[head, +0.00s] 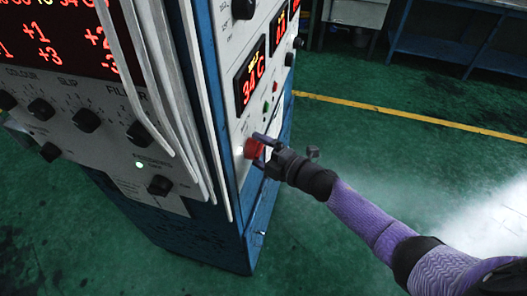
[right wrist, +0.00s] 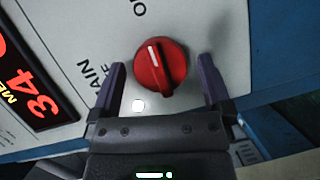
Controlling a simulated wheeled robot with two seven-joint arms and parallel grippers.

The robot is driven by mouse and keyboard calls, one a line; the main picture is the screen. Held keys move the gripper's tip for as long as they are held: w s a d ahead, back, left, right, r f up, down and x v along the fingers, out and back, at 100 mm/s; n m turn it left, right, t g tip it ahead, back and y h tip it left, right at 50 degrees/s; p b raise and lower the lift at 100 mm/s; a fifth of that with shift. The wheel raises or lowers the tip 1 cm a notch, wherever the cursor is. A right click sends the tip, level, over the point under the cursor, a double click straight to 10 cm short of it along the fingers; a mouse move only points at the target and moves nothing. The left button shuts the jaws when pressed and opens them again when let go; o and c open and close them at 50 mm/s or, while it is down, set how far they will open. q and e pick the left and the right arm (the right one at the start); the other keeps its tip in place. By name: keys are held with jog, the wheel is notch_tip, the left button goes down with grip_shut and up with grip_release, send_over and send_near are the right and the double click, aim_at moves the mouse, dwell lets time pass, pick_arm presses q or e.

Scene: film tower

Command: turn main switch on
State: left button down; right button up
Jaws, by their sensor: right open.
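The main switch is a red rotary knob (head: 254,148) low on the right-hand face of the blue and white machine cabinet. In the right wrist view the red knob (right wrist: 161,68) has a white line on its raised grip, and part of the lettering around it shows. My right gripper (head: 262,151) is at the knob, and its open fingers (right wrist: 162,85) stand one on each side of it, with gaps visible. A small white lamp (right wrist: 138,105) glows beside the knob. My left gripper is not in view.
A red digital display reading 34 (head: 250,72) sits above the knob. Small green and red buttons (head: 266,106) lie between them. Several black knobs (head: 86,120) and bent metal rails are on the left face. Green floor (head: 370,150) is open to the right.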

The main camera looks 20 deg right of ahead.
jog(key=shift+s+d, duration=0.25)
jog(key=shift+s, duration=0.1)
jog(key=p+v, duration=0.1)
jog(key=v, duration=0.8)
jog(key=shift+p, duration=0.35)
jog(key=s+d+f+m+g+h+b, duration=0.1)
jog(key=s+d+f+m+g+h, duration=0.2)
jog(key=f, duration=0.5)
jog(key=s+f+m+h+b, duration=0.1)
jog(key=s+f+m+h, duration=0.2)
jog(key=s+f+m, duration=0.4)
jog(key=s+d+f+m+g+h+b, duration=0.1)
jog(key=s+d+f+m+g+h, duration=0.15)
jog(key=f, duration=0.65)
jog(key=s+a+f+m+g, duration=0.3)
jog(key=s+f+m+g, duration=0.1)
jog(key=s, duration=0.7)
jog(key=s+a+f+m+g, duration=0.3)
jog(key=s+f, duration=0.3)
jog(key=s, duration=0.5)
jog(key=shift+s+m+g+h+b, duration=0.3)
jog(key=shift+m+g+h+b, duration=0.05)
jog(key=shift+h, duration=0.1)
